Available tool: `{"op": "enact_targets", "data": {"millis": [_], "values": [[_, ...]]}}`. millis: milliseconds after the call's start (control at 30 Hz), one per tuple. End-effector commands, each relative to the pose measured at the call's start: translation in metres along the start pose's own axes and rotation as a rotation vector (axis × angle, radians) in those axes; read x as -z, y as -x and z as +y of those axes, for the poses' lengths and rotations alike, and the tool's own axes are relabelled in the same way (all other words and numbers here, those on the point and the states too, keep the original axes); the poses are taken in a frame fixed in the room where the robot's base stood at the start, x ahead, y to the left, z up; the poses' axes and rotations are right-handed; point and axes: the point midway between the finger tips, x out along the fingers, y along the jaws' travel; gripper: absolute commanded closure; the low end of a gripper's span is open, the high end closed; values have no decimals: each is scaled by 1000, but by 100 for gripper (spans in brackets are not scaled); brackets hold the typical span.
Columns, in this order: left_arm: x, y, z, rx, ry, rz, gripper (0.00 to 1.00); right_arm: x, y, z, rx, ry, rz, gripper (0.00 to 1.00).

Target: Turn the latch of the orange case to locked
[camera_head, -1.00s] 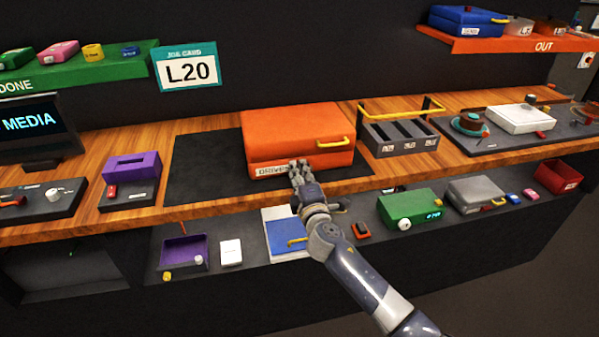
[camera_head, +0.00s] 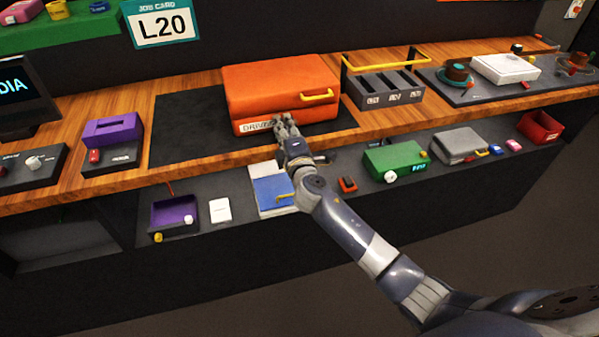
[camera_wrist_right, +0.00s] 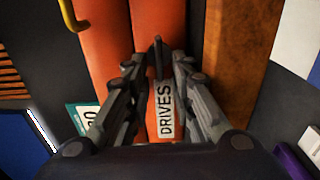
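The orange case (camera_head: 275,85) lies closed on a dark mat on the wooden bench, with a yellow handle (camera_head: 317,97) and a white label on its front. In the right wrist view the DRIVES label (camera_wrist_right: 165,110) shows on its orange side (camera_wrist_right: 105,40). A thin dark bar, seemingly the latch (camera_wrist_right: 158,55), stands out from that side. My right gripper (camera_head: 285,122) is at the case's front, just right of the label. Its fingers (camera_wrist_right: 160,65) are apart, one on each side of the bar; contact is unclear. In the head view the gripper hides the latch. My left gripper is not in view.
A grey slotted rack (camera_head: 385,88) with a yellow bar stands right of the case. A purple box (camera_head: 112,130) stands left. Below the bench edge, a lower shelf holds a blue case (camera_head: 273,192), a green box (camera_head: 395,158) and other items.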

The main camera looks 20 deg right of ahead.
Motion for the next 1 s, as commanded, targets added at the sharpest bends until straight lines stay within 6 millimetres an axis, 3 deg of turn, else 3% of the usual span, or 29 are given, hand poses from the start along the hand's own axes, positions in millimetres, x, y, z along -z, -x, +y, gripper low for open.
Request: {"op": "enact_targets", "data": {"millis": [167, 1000], "values": [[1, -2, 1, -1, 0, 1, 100, 1, 1, -2, 5, -100, 1, 74], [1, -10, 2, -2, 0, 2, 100, -14, 0, 18, -1, -1236, 0, 74]]}}
